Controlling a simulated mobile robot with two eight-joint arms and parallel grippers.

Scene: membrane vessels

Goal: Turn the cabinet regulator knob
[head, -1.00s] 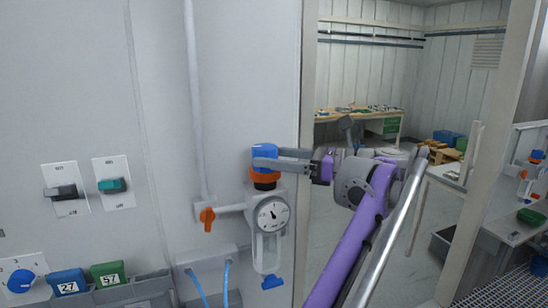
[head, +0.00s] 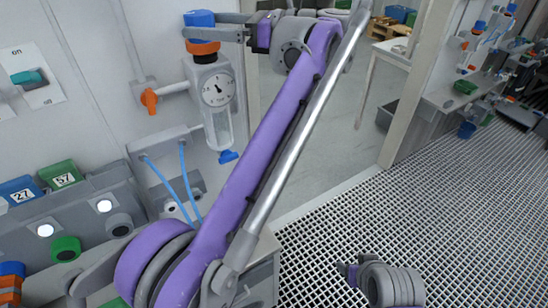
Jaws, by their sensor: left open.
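The regulator knob (head: 199,18) has a blue top and an orange ring (head: 203,48) below it. It sits on a grey regulator body with a round dial gauge (head: 217,89) and a clear bowl (head: 221,128), on the cabinet front. My left gripper (head: 212,26) reaches the knob from the right, with one finger across its near side and the other at its far side. The jaws are open around the knob; whether they touch it I cannot tell. Part of my right arm's end (head: 385,283) shows at the bottom; its fingers are not clear.
An orange valve handle (head: 150,100) is left of the regulator. Blue hoses (head: 172,188) hang below. Blue bin 27 (head: 20,190) and green bin 57 (head: 62,175) stand at left. A doorway opens at right, with grated floor (head: 440,215) and a side bench (head: 455,95).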

